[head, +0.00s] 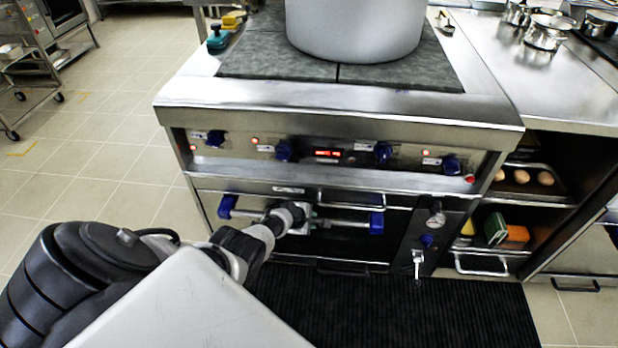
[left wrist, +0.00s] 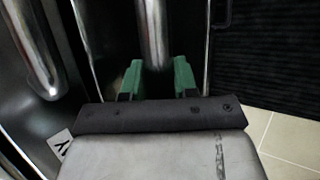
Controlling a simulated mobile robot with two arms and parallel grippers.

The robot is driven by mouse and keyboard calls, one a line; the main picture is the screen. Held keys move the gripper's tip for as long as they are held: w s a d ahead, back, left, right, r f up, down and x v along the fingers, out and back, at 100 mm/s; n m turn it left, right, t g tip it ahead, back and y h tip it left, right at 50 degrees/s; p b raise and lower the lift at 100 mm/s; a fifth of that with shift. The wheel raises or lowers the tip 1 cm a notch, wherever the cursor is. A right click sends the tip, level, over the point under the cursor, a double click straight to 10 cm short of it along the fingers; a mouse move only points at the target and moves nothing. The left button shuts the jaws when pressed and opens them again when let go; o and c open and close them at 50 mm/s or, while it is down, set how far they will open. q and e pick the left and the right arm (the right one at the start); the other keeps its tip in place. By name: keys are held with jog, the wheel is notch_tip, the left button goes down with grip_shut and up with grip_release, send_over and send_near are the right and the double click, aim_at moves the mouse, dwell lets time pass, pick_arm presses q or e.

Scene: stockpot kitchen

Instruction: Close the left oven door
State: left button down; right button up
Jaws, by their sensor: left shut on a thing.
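The oven front sits below the control panel of the steel range in the head view. The left oven door's handle (head: 345,223) is a metal bar with blue end pieces, running across the dark front. My left gripper (head: 302,217) reaches in from the lower left and is at this bar. In the left wrist view, the green fingertips (left wrist: 158,80) stand on either side of the shiny handle bar (left wrist: 153,35), shut on it. My arm hides part of the door's lower left, and I cannot tell how far the door stands open. My right gripper is out of view.
A big pot (head: 355,28) stands on the range top. A black ribbed mat (head: 420,318) covers the floor in front. Open shelves with eggs (head: 522,177) and boxes are at the right. Tiled floor (head: 80,180) at the left is clear up to a wheeled rack (head: 40,65).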

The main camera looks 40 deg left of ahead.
pick_arm(q)
jog(key=shift+w+a+r, duration=0.15)
jog(key=shift+w, duration=0.05)
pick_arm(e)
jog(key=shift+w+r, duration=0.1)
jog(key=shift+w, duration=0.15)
pick_arm(q)
jog(key=shift+r, duration=0.1)
jog(key=c, duration=0.9)
grip_release()
jog(key=shift+w, duration=0.15)
jog(key=shift+o, duration=0.2)
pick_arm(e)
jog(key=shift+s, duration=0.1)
pick_arm(q)
jog(key=p+v, duration=0.3)
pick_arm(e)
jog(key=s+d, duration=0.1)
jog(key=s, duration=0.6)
pick_arm(q)
jog(key=p+v, duration=0.7)
jog(key=shift+s+r, duration=0.2)
jog(key=shift+s, duration=0.15)
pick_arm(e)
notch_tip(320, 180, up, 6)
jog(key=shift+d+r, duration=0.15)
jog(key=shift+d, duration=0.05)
